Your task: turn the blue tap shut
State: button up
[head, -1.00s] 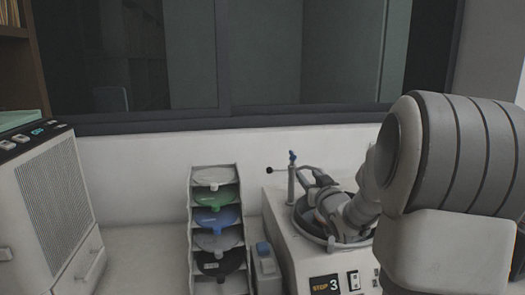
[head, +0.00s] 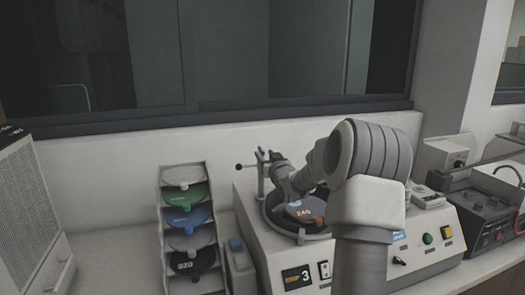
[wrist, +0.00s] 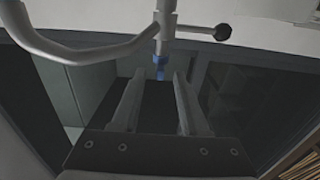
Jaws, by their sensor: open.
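The blue tap (head: 261,150) sits at the top of a thin grey upright pipe (head: 261,178) beside the round bowl of the white machine. In the wrist view the blue tap (wrist: 160,66) shows just beyond the fingertips, roughly midway between them. My gripper (wrist: 158,84) is open, with a clear gap between its two fingers and nothing held. In the head view my gripper (head: 274,157) is small and close to the right of the tap. Whether a finger touches the tap cannot be told.
A black-knobbed side rod (head: 239,167) and a curved spout (wrist: 90,52) stick out from the pipe. The machine's bowl (head: 318,237) holds a disc marked 240. A rack of coloured discs (head: 163,236) stands left. A control box (head: 490,205) stands right.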

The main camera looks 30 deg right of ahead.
aim_at(264, 154)
jog(key=shift+x, duration=1.75)
grip_shut()
